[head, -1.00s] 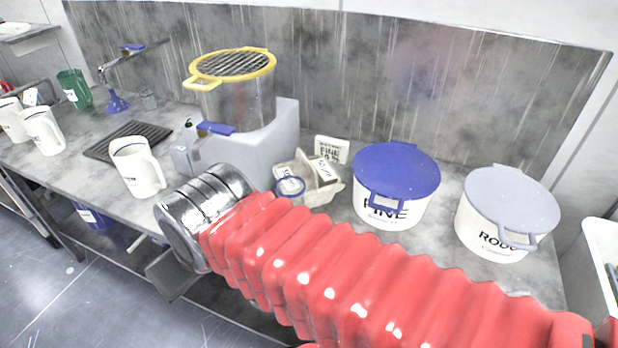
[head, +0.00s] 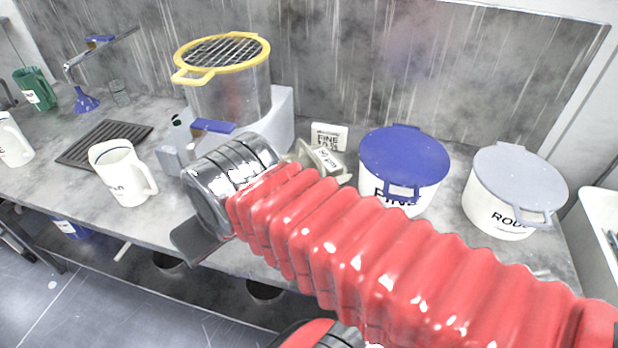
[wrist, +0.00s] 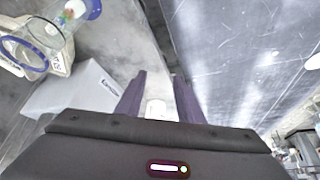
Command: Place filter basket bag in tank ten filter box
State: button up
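No filter basket bag and no box marked as tank ten's filter box can be made out in either view. My gripper (wrist: 158,90) shows two dark purple fingers standing apart in the wrist view. A small white shape (wrist: 157,107) shows between them; I cannot tell whether it is near or far, but nothing looks clamped. In the head view my gripper is mostly hidden behind my red-sleeved arm, and it hangs over the bench's front edge. A white jug (head: 121,175) stands upright on the bench to its left.
A dark ribbed mat (head: 105,145) lies behind the jug.

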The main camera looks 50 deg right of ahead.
jog(key=w+d+r+m+g, duration=0.15)
jog(key=w+d+m, duration=0.25)
jog(key=d+m, duration=0.55)
jog(key=w+d+r+m, duration=0.2)
jog(key=w+d+m, duration=0.35)
jog(key=m, duration=0.75)
jog(key=s+d+m, duration=0.3)
jog(key=d+m, duration=1.4)
jog(key=d, duration=0.4)
jog(key=shift+s+d+f+t+y, duration=0.2)
jog(key=shift+t+y, duration=0.1)
jog(key=shift+t, duration=0.15)
jog(key=shift+w+m, duration=0.1)
jog(key=shift+m, duration=0.15)
jog(key=shift+x, duration=4.3)
